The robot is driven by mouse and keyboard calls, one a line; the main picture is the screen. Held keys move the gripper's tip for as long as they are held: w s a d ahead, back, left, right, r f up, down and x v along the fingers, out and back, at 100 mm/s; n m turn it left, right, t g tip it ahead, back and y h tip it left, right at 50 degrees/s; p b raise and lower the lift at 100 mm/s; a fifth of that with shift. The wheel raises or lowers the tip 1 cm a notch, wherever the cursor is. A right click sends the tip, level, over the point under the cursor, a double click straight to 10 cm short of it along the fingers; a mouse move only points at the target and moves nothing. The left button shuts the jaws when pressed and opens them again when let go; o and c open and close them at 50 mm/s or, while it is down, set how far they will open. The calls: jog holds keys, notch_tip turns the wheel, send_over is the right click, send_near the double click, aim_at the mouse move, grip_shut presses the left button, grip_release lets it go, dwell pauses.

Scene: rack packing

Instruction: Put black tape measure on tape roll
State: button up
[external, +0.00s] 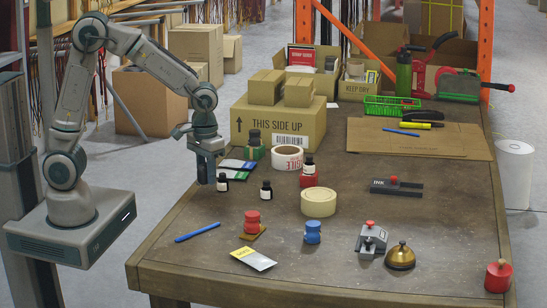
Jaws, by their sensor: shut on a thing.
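My gripper (206,172) points down above the left edge of the table. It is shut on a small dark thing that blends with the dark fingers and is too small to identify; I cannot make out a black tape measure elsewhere. A cream tape roll (318,203) lies flat near the middle of the table, right of and nearer the camera than my gripper. A white tape roll with red print (287,158) lies farther back, by the cardboard box.
Small black bottles (266,191), a red stamp (252,219), a blue stamp (312,232) and a blue pen (198,232) stand or lie near the front. A "THIS SIDE UP" box (277,128) stands behind. A brass bell (400,257) is front right.

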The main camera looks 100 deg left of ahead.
jog(key=w+d+r+n+p, duration=0.1)
jog(key=w+r+n+p, duration=0.2)
jog(key=w, duration=0.8)
jog(key=w+r+n+p, duration=0.2)
jog(key=w+n+p, duration=0.15)
jog(key=w, duration=0.75)
jog(key=p, duration=0.2)
send_over(306, 197)
notch_tip(306, 197, down, 7)
jog(key=shift+r, duration=0.2)
jog(key=shift+f+p, duration=0.65)
jog(key=shift+f, duration=1.5)
jog(key=o, duration=1.1)
